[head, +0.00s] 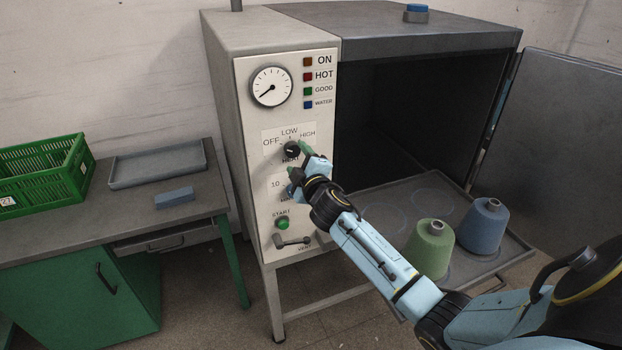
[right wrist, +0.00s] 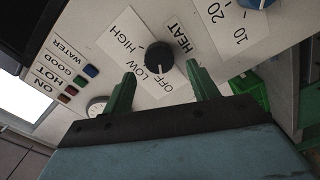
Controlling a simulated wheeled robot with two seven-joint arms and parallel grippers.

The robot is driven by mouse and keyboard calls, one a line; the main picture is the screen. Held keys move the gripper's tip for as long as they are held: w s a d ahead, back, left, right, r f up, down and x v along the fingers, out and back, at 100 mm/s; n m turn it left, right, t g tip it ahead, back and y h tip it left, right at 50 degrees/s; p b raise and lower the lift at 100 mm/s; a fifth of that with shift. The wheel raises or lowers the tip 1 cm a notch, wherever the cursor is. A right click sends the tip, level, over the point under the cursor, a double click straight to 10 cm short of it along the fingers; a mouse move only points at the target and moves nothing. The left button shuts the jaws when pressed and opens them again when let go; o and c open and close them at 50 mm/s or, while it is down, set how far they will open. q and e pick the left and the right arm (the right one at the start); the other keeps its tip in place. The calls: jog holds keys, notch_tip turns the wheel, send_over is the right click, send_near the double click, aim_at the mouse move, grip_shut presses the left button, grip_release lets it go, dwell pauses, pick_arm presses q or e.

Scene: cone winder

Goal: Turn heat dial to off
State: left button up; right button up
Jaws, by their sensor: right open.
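The black heat dial (head: 291,149) sits on the pale front panel, under the words OFF, LOW and HIGH. In the right wrist view the dial (right wrist: 159,57) shows near the middle, and a small pale mark on it seems to face LOW, though I cannot be sure. My right gripper (head: 303,151) is in front of the panel at the dial. In the right wrist view its green fingers (right wrist: 160,75) are apart and empty, one toward each side of the dial, with visible gaps. I cannot tell their exact depth from the panel. My left gripper is not in view.
A blue dial (head: 291,190), a green start button (head: 282,224) and a lever (head: 292,242) lie below. A gauge (head: 271,87) is above. To the right, green (head: 430,249) and blue (head: 482,226) cones stand on the tray (head: 505,254). A table (head: 90,225) is left.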

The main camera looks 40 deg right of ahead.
jog(key=v, duration=1)
jog(key=shift+b, duration=0.35)
jog(key=shift+d, duration=0.1)
jog(key=s+a+f+m+g+y+b, duration=0.1)
jog(key=s+f+g+b, duration=0.2)
jog(key=f, duration=1)
jog(key=s+a+f+m+g+y+b, duration=0.15)
jog(key=s+f, duration=0.35)
jog(key=f, duration=0.8)
jog(key=s+a+f+m+g+b, duration=0.1)
jog(key=s+f+g, duration=0.2)
jog(key=f, duration=1)
jog(key=s+a+f+m+g+y+b, duration=0.1)
jog(key=s+a+f+g+b, duration=0.15)
jog(key=s+f, duration=0.65)
jog(key=s+a+f+m+g+b, duration=0.1)
jog(key=s+a+f+g, duration=0.15)
jog(key=s+f, duration=0.75)
jog(key=s+a+f+m+g+b, duration=0.1)
jog(key=s+f, duration=0.3)
jog(key=s, duration=0.5)
jog(key=s+a+f+m+g+b, duration=0.1)
jog(key=s+f+g, duration=0.2)
jog(key=s, duration=0.5)
jog(key=shift+s+a+f+y+b, duration=0.2)
jog(key=shift+s+f+y+b, duration=0.15)
jog(key=shift+f+y+b, duration=0.1)
